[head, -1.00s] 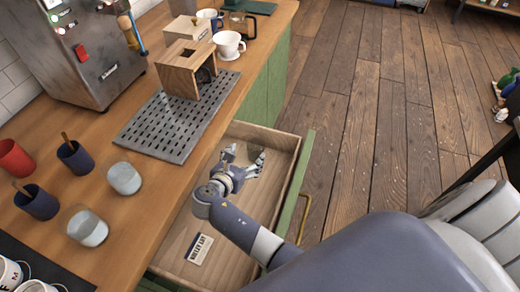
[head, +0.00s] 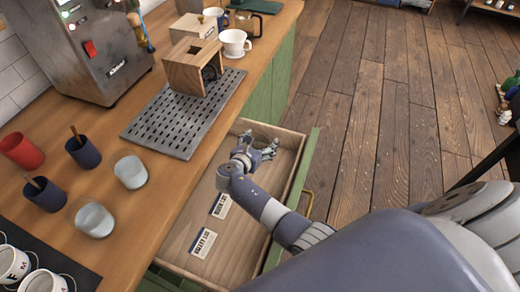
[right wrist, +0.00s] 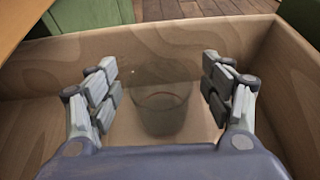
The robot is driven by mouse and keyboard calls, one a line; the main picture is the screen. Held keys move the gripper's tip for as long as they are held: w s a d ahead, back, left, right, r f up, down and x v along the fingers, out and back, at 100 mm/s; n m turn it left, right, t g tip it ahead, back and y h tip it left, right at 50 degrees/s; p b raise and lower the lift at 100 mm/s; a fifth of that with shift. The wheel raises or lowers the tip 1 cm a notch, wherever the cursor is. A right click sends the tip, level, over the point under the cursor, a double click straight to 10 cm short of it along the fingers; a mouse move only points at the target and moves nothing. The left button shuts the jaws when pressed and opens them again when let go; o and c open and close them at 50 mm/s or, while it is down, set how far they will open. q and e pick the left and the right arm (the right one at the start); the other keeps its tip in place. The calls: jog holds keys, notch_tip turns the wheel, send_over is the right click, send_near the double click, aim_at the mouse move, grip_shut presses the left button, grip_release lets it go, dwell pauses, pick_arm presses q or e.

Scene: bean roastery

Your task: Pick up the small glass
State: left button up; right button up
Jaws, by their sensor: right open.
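A small clear glass (right wrist: 163,110) stands on the drawer floor in the right wrist view, between the two spread fingers of my right gripper (right wrist: 160,85). The fingers are apart from the glass on both sides. In the head view my right gripper (head: 262,149) is low inside the open drawer (head: 246,250), near its far end, and I cannot make out the glass there. Two more glasses stand on the counter, one glass (head: 131,172) behind the other glass (head: 94,220). My left gripper is not in view.
Two cards (head: 203,243) lie in the near part of the drawer. Drawer walls surround my right gripper. The counter (head: 140,225) holds red and navy cups, a perforated metal tray (head: 185,135) with a wooden stand (head: 192,68), and a white dripper (head: 234,43). Wooden floor lies right.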

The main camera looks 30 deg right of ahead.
jog(key=c, duration=1.3)
jog(key=shift+o, duration=0.2)
jog(key=shift+r, duration=0.15)
